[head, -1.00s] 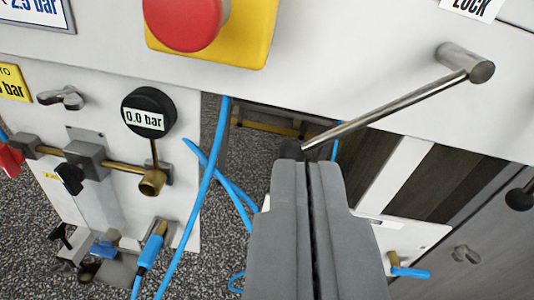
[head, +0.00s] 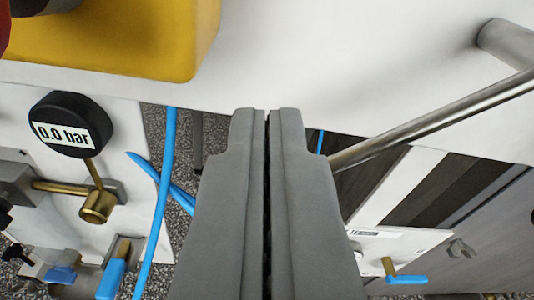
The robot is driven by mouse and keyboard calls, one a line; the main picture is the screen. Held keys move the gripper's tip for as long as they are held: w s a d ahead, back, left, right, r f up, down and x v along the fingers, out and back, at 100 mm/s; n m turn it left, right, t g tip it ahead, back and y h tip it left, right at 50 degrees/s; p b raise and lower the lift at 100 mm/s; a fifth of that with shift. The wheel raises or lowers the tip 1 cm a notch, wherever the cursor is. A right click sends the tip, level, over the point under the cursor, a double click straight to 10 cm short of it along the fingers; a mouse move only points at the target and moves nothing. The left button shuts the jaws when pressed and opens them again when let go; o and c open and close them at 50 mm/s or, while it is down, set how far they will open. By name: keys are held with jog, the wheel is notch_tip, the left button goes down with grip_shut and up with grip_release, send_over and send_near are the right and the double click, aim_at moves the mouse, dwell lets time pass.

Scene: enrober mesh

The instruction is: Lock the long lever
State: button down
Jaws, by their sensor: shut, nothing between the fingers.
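The long lever (head: 440,120) is a thin metal rod. It runs from a grey cylindrical pivot (head: 505,42) on the white panel at the upper right, down and left towards my gripper. My gripper (head: 268,112) is shut and empty, with its tips in front of the white panel's lower edge. The lever's lower end goes out of sight behind the right finger. I cannot tell whether the finger touches it. The LOCK label is out of view.
A yellow box (head: 130,40) with part of a red button stands out from the panel at the upper left. A gauge (head: 70,125) reading 0.0 bar, brass fittings and a blue hose (head: 163,190) are at the left. A blue-handled valve (head: 405,279) is at the lower right.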

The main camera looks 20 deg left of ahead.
jog(key=shift+w+a+f, duration=0.1)
jog(key=shift+w+f, duration=0.25)
jog(key=shift+f, duration=0.3)
jog(key=shift+w+a+f, duration=0.1)
jog(key=shift+w+f, duration=0.2)
jog(key=shift+f, duration=0.4)
jog(key=shift+w+a+f, duration=0.1)
jog(key=shift+w+f, duration=0.25)
jog(key=shift+f, duration=0.3)
jog(key=shift+d, duration=0.1)
